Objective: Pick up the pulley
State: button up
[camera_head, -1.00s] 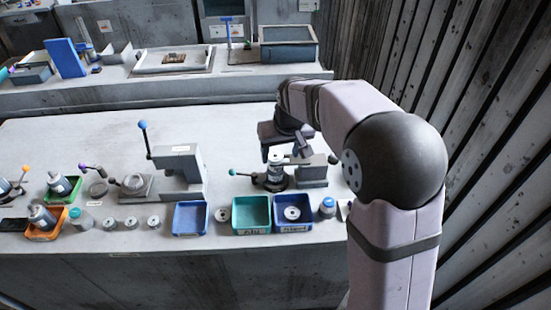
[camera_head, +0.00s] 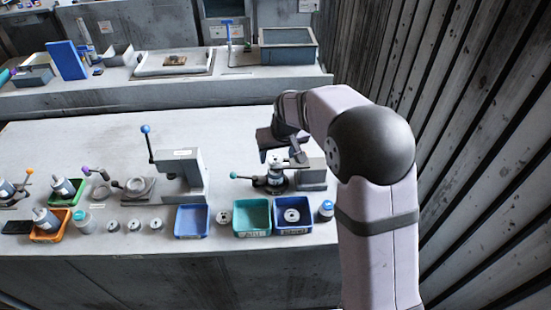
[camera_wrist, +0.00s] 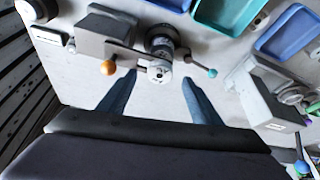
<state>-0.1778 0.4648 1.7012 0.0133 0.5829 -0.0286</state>
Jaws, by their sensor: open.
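A pale disc with a dark centre (camera_head: 292,216), probably the pulley, lies in the right-hand blue bin (camera_head: 309,228) at the front of the bench. Only an edge of that bin shows at the top of the wrist view (camera_wrist: 172,5). My gripper (camera_head: 285,156) is over the clamp fixture behind the bins, away from the disc. In the wrist view my gripper (camera_wrist: 157,80) is open, its two blue fingers apart. The top of an upright grey cylinder (camera_wrist: 160,72), held in the fixture, shows between and beyond the fingertips. I see nothing gripped.
A teal bin (camera_head: 252,232) and another blue bin (camera_head: 191,232) stand left of the disc's bin. A blue-capped bottle (camera_head: 326,209) stands to its right. A lever press (camera_head: 179,168) stands further left. The fixture's teal-knobbed handle (camera_head: 234,175) sticks out leftward.

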aim_at(276, 160)
jog(key=shift+p+x, duration=0.5)
jog(key=shift+x, duration=1)
jog(key=shift+w, duration=0.1)
jog(key=c, duration=1.2)
jog(key=shift+o, duration=0.2)
jog(key=shift+r, duration=0.1)
notch_tip(276, 160, up, 10)
jog(key=b, duration=0.3)
